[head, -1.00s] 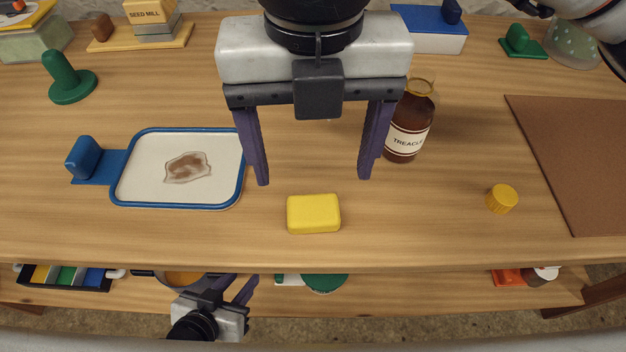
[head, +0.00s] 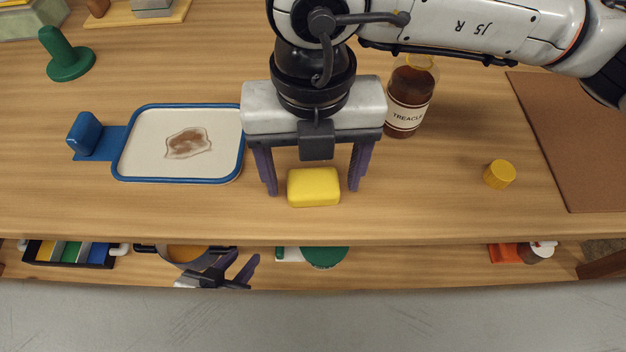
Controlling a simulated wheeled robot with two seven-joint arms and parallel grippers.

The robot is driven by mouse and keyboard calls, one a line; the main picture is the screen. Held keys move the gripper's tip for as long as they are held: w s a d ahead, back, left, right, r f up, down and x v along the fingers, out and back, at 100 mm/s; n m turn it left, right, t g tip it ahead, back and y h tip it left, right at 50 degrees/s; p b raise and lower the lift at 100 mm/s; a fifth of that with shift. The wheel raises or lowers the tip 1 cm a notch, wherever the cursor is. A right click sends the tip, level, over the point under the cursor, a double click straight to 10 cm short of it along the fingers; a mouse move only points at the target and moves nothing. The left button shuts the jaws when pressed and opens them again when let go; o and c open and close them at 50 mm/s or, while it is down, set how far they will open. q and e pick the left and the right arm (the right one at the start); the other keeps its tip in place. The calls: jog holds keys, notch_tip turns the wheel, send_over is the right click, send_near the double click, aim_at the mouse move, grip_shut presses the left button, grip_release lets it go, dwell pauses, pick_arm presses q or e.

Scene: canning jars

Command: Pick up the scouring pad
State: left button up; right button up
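The scouring pad is a yellow rounded block (head: 314,188) lying flat near the front edge of the wooden table in the head view. My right gripper (head: 313,188) points down over it with its purple fingers spread, one on each side of the pad. A small gap shows on the left side and a narrower one on the right. The gripper is open and holds nothing. My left gripper (head: 238,272) is low in front of the lower shelf, its two fingers apart and nothing between them.
A blue-rimmed tray (head: 130,178) with a brown stain lies left of the pad. A treacle bottle (head: 407,100) stands behind right. A yellow cap (head: 499,174) and a brown board (head: 575,140) lie further right. The lower shelf holds a pan (head: 187,255).

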aim_at(314, 181)
jog(key=c, duration=1)
jog(key=shift+o, duration=0.2)
notch_tip(314, 181, up, 10)
jog(key=shift+o, duration=0.8)
jog(key=shift+c, duration=0.4)
